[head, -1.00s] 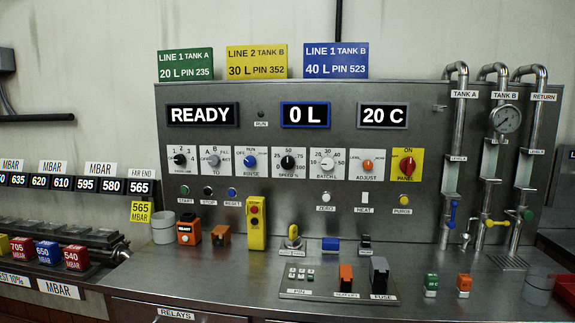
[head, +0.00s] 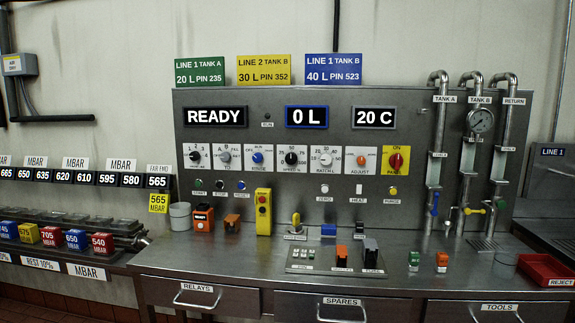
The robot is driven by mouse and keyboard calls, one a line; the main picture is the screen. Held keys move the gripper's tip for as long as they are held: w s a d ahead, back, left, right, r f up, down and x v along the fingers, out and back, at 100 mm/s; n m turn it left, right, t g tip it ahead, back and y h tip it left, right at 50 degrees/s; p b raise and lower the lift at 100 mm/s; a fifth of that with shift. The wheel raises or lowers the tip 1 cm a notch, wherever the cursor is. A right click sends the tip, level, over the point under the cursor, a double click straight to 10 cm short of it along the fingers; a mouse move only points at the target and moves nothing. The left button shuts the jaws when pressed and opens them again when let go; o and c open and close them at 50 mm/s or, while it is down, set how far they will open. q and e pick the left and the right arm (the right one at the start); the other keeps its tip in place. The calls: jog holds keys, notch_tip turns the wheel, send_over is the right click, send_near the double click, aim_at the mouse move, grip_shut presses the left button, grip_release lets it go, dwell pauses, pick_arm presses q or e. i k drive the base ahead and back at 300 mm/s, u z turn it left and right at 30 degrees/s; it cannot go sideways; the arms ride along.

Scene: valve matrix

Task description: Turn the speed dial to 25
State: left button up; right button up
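The speed dial (head: 291,158) is a black round knob on a white square plate in the middle of the panel's dial row. Its plate carries small numbers around the knob and a SPEED label below; the exact pointer setting is too small to read. Neither of my grippers shows in the head view, and nothing touches the dial.
Other knobs flank the dial: a blue rinse knob (head: 257,157) and a white batch knob (head: 325,158). A yellow pendant (head: 263,211) and a key switch (head: 296,222) stand below. Drawers (head: 342,307) front the steel bench. Pipes (head: 468,150) rise at right.

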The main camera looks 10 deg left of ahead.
aim_at(290, 159)
jog(key=u, duration=1.3)
jog(key=i, duration=1.15)
jog(key=u, duration=0.15)
